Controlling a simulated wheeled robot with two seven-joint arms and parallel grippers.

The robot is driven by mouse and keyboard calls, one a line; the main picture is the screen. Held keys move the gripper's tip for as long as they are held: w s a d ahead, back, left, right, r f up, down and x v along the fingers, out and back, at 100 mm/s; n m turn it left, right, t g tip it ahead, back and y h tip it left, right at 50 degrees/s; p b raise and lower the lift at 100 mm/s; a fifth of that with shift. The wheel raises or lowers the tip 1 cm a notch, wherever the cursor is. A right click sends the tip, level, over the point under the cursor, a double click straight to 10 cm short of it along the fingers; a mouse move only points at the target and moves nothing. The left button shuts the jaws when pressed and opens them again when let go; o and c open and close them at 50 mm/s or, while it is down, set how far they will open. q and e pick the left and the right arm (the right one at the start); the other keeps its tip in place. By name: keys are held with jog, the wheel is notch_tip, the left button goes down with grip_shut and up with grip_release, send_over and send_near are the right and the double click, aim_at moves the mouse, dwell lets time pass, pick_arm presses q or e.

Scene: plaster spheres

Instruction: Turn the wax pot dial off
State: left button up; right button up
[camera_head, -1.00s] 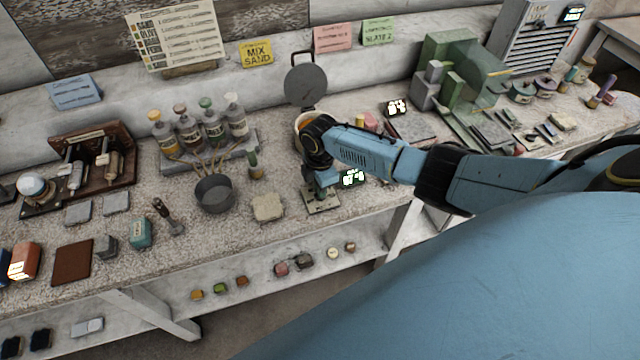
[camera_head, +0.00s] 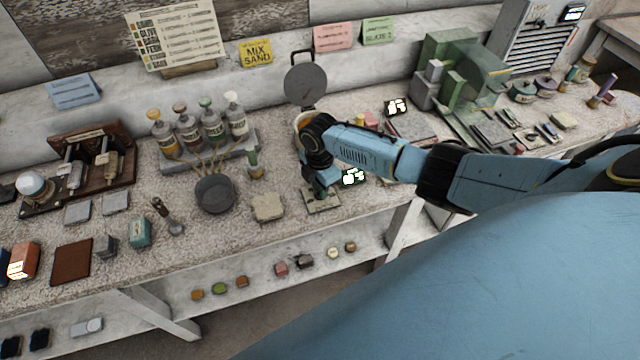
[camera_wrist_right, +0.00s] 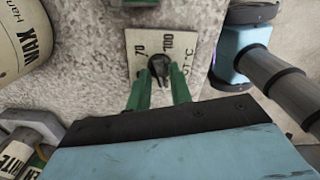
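The wax pot (camera_wrist_right: 14,38), cream with a WAX label, shows at the upper left of the right wrist view. In the head view the pot (camera_head: 298,122) is mostly hidden behind my right arm. Its dial (camera_wrist_right: 160,66) is a dark knob on a pale plate marked 70, 100 and °C. My right gripper (camera_wrist_right: 158,72) has its green fingers on both sides of the knob, seemingly closed on it. In the head view the right gripper (camera_head: 321,190) reaches down at the plate (camera_head: 322,204). My left gripper is in neither view.
A lit readout (camera_head: 353,177) stands right of the dial plate. A stone block (camera_head: 267,207) and a dark pan (camera_head: 215,193) lie to its left. A round grey lid (camera_head: 305,85) stands upright behind. The bench's front edge is close to the plate.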

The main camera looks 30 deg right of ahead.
jog(key=shift+o, duration=0.9)
notch_tip(320, 180, up, 13)
jog(key=shift+r+p, duration=0.2)
jog(key=shift+p, duration=0.2)
